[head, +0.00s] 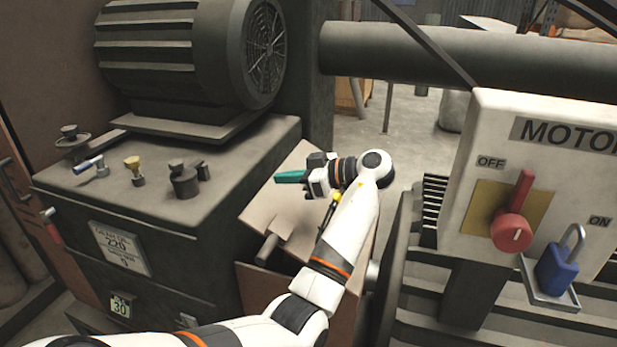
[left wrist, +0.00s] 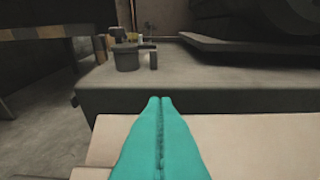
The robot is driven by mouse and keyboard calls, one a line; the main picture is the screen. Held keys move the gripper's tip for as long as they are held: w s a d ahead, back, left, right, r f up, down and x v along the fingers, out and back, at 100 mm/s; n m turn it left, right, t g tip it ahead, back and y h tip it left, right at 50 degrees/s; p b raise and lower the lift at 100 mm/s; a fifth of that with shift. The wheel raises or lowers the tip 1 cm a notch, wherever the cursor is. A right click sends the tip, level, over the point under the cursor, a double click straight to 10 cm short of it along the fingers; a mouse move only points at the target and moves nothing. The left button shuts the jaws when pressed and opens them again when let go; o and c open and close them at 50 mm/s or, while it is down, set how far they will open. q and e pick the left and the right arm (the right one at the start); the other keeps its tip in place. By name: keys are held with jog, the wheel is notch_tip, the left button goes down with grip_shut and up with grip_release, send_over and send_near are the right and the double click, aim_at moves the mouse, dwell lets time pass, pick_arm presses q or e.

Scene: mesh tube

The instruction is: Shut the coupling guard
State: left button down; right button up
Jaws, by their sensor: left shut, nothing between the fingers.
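What looks like the coupling guard is a tan sheet-metal box (head: 262,205) between the grey machine base and the slatted unit on the right. Its flat tan panels tilt at an angle, and a grey shaft end shows in a dark gap at its lower left. My arm hides much of it, so I cannot tell how far it stands open. A tan surface (left wrist: 235,145) lies below and beside the fingers in the left wrist view. My left gripper (head: 290,177) is shut and empty above the tan panels, its teal fingers pointing left; they also show in the left wrist view (left wrist: 157,110).
A grey machine base (head: 225,230) with a large motor (head: 175,50) and small valves stands at left. A thick pipe (head: 450,55) crosses behind. A motor switch box (head: 510,120) with a red lever (head: 513,225) and blue padlock (head: 558,265) stands close at right.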

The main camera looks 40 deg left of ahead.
aim_at(271, 203)
pick_arm(q)
jog(key=a+f, duration=0.1)
jog(key=s+a+f, duration=0.1)
jog(key=a, duration=0.1)
jog(key=shift+s+a+f, duration=0.1)
jog(key=shift+a+f, duration=0.15)
jog(key=shift+f, duration=0.15)
jog(key=shift+a+f, duration=0.35)
jog(key=shift+f, duration=0.35)
jog(key=shift+s, duration=0.1)
jog(key=shift+f, duration=0.1)
